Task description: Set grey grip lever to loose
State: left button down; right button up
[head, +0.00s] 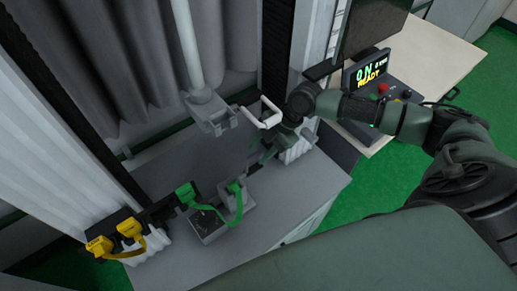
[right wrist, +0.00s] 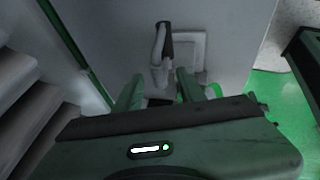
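My right arm comes in from the right in the head view. Its dark green gripper (head: 268,150) points down over the grey bench top. In the right wrist view the gripper (right wrist: 160,90) has its two green fingers apart, with a gap between them. A pale grey lever-like part with a dark end (right wrist: 162,45) stands just beyond that gap, in front of a pale square plate. I cannot tell whether it is the grey grip lever or which setting it has. A grey grip-like fitting (head: 211,113) hangs on a pale pole. My left gripper is not in view.
A white U-shaped handle (head: 265,113) is close to my right wrist. A console display (head: 368,72) reads READY on the table at right. Grey curtains hang behind.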

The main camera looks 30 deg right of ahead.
jog(key=shift+w+a+f, duration=0.2)
jog(key=shift+a+f, duration=0.05)
jog(key=shift+f, duration=0.3)
grip_shut()
dwell(1.0)
